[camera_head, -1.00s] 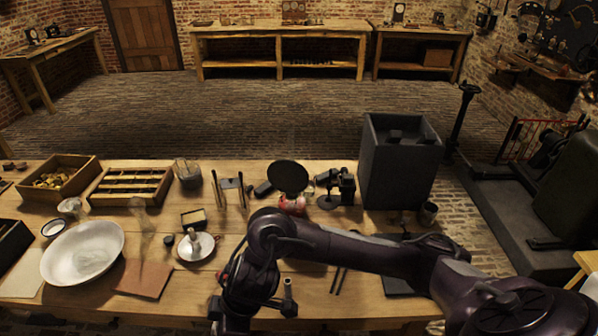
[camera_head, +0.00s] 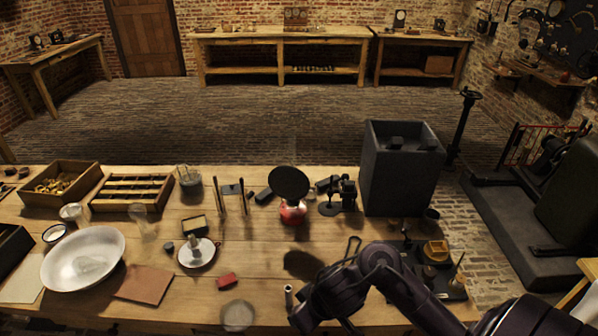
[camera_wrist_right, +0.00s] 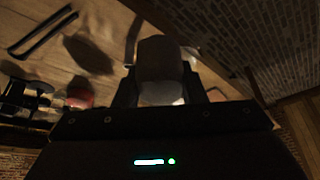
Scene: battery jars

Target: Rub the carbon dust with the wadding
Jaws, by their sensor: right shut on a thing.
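My right gripper (camera_wrist_right: 160,85) is shut on a dim grey, rounded thing (camera_wrist_right: 161,58) with a paler lower part. I cannot tell for sure whether it is the wadding. In the head view, my right gripper (camera_head: 312,312) is low, near the table's front edge, and its fingertips and load are not clear. A dark oval patch (camera_head: 303,263) lies on the wood behind it and also shows in the wrist view (camera_wrist_right: 88,54). I cannot tell whether it is carbon dust or a shadow. My left gripper is not in view.
A white bowl (camera_head: 60,270) and a brown sheet (camera_head: 145,283) lie at left. A red block (camera_head: 227,281) and a round glassy thing (camera_head: 237,316) are left of my gripper. A red-based lamp (camera_head: 293,212) and a tall grey box (camera_head: 400,175) stand behind.

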